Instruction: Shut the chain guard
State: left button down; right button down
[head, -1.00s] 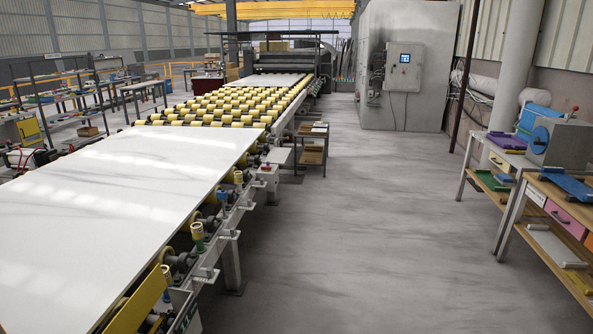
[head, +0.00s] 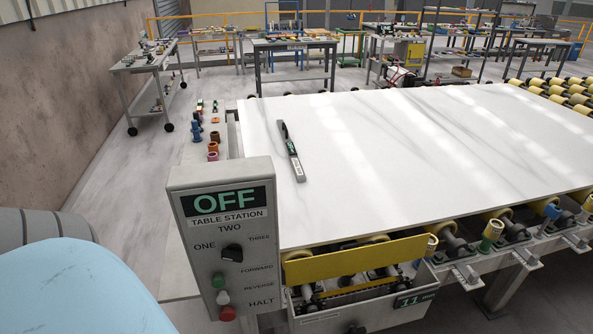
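The yellow chain guard (head: 358,259) is a long flat panel on the near end of the roller table, below the front edge of the white slab (head: 420,150). It stands raised above an open housing (head: 370,312). Sprockets and a chain (head: 352,287) show in the gap beneath the panel, so the guard looks open. A plate marked 11 (head: 411,299) is on the housing's right side. Neither of my grippers shows in the head view.
A grey control box (head: 226,240) reading OFF, with a knob and buttons, stands just left of the guard. A large pale blue rounded shape fills the lower left. Floor is open at lower right.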

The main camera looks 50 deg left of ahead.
aim_at(353, 261)
jog(key=i+l+u, duration=0.2)
jog(key=u, duration=0.25)
jog(key=i+l+u, duration=0.15)
jog(key=u, duration=0.3)
jog(key=i+l+u, duration=0.1)
jog(key=l+u, duration=0.35)
jog(key=i+l+u, duration=0.1)
jog(key=l+u, duration=0.2)
jog(key=u, duration=0.2)
jog(key=l+u, duration=0.45)
jog(key=j, duration=0.1)
